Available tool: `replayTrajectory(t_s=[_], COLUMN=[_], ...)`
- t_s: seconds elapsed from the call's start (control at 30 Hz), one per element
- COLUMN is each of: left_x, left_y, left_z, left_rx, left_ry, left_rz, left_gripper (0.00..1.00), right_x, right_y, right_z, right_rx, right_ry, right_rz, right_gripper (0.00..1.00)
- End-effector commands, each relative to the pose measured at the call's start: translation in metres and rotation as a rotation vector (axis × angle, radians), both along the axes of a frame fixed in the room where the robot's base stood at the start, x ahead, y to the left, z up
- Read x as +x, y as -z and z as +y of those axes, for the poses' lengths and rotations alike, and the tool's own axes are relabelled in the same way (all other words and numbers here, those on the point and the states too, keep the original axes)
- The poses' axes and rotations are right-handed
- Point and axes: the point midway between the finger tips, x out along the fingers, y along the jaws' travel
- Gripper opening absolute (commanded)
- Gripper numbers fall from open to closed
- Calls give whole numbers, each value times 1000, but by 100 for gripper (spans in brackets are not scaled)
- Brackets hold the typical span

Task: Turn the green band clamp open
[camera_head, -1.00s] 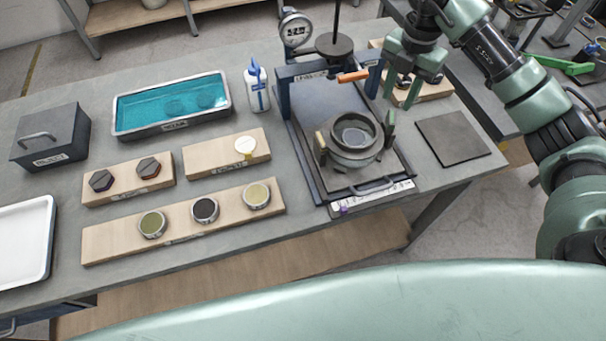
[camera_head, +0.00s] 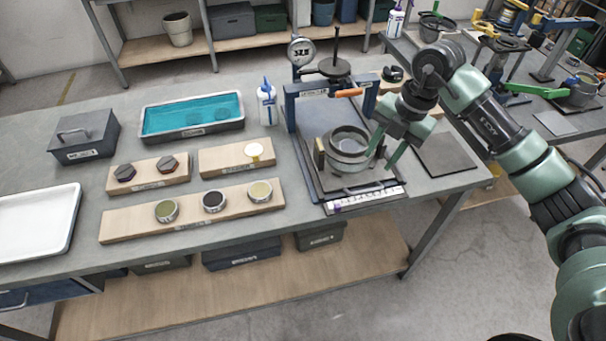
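A green lever (camera_head: 528,89) stands out on the bench at right. It reaches to a grey round body (camera_head: 578,94), and it is the only clear green clamp part I see; its band is too small to make out. My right gripper (camera_head: 388,148) is far to the left of that lever, over the front bench. My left gripper is not in view.
The press frame (camera_head: 330,86) with an orange handle (camera_head: 349,93) stands behind the ring. A dark square plate (camera_head: 444,154) lies to the right. Floor shows between the benches.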

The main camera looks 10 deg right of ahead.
Motion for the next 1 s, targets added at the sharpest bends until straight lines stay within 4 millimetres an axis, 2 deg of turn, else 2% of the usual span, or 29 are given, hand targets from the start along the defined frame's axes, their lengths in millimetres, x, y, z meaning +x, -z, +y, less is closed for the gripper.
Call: replayTrajectory(t_s=[0.33, 0.7, 1.0], left_x=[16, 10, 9], left_y=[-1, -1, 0], left_z=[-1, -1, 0], left_rx=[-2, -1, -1], left_ry=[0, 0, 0], left_rz=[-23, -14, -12], left_gripper=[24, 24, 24], right_x=[-3, -12, -18], right_y=[5, -9, -27], right_z=[70, 142, 179], right_rx=[235, 514, 688], right_ry=[-124, -213, -237], right_rz=[-80, -181, -248], right_gripper=[36, 36, 36])
